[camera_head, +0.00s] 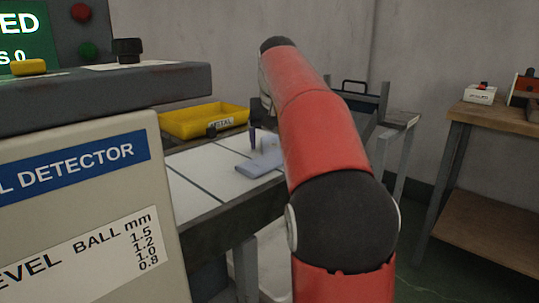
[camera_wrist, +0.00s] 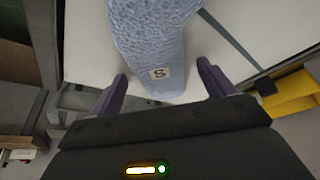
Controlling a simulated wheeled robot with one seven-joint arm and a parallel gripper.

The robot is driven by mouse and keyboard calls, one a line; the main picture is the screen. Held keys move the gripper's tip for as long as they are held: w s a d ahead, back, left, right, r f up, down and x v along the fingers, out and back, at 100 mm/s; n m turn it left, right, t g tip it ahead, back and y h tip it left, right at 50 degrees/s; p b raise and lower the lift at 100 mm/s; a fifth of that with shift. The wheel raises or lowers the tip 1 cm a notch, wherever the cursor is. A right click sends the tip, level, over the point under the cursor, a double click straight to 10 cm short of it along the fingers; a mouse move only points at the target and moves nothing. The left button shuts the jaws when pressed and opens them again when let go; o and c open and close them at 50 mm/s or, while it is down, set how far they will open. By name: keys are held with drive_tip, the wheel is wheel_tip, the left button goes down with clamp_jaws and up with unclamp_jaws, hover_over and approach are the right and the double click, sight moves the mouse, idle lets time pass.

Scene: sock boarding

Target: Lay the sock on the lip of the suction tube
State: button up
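The sock (camera_wrist: 150,35) is light blue, with a small tag marked S (camera_wrist: 160,73) near its end. It lies flat on the white table top, and in the head view it is a pale blue shape (camera_head: 262,164) near the table's edge. My gripper (camera_wrist: 163,71) is open, its two purple fingers apart on either side of the sock's tagged end. No contact shows, and I cannot tell its height above the sock. In the head view one purple finger shows just above the sock, and my red arm hides part of the table. I cannot make out the suction tube.
A yellow tray (camera_head: 190,124) stands at the back of the table (camera_head: 190,195). A large metal detector housing (camera_head: 80,205) fills the left foreground. A wooden bench (camera_head: 505,120) with small items stands at the right. The white table top left of the sock is clear.

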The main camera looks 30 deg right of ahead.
drive_tip(key=c, duration=1)
drive_tip(key=shift+c, duration=0.2)
drive_tip(key=shift+r, duration=0.1)
